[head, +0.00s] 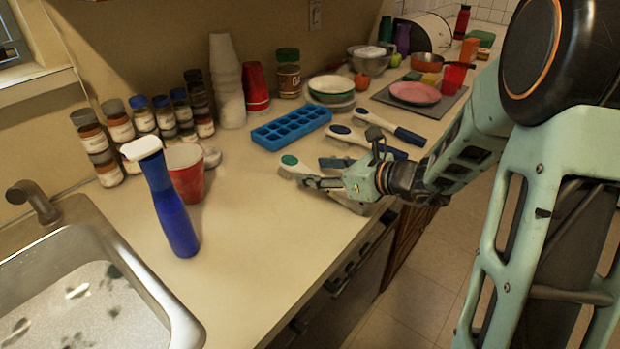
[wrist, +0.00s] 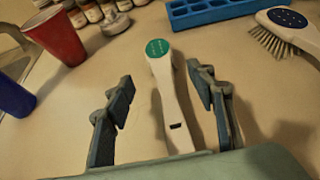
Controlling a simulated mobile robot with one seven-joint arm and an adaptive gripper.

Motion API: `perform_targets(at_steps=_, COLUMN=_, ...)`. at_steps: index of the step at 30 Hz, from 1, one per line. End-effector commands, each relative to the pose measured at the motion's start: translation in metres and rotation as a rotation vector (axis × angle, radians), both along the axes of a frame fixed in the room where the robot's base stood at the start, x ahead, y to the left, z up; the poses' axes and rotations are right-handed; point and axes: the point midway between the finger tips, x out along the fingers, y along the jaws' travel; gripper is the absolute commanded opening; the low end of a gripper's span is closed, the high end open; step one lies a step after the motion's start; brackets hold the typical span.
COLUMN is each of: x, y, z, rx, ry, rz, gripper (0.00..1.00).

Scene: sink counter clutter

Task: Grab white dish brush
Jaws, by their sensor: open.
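A white dish brush with a green disc on its head (head: 288,165) lies on the counter near its front edge. In the wrist view this brush (wrist: 168,85) runs between the two fingers, head pointing away. My gripper (head: 318,173) is open over the brush, with one finger on each side, and a gap shows between each finger and the brush. The same gripper (wrist: 160,78) shows its dark finger pads in the wrist view. Part of the brush handle is hidden by the gripper in the head view.
Two brushes with blue discs, one nearer (head: 342,131) and one farther (head: 364,115), lie behind. A blue ice tray (head: 291,128), red cup (head: 185,172) and blue spray bottle (head: 172,205) stand around. The sink (head: 150,285) is front left. Counter left of the brush is clear.

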Motion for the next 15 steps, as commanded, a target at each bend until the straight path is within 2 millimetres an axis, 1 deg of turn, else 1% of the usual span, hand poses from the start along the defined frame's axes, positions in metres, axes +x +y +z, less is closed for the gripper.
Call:
perform_targets(at_steps=9, x=0.026, y=0.029, z=-0.018, rx=0.0, ry=0.002, rz=0.001, gripper=0.51)
perform_targets(at_steps=12, x=0.031, y=0.034, z=-0.02, rx=0.0, ry=0.002, rz=0.001, gripper=0.51)
perform_targets(at_steps=15, x=0.033, y=0.036, z=-0.021, rx=0.0, ry=0.001, rz=-0.001, gripper=0.51)
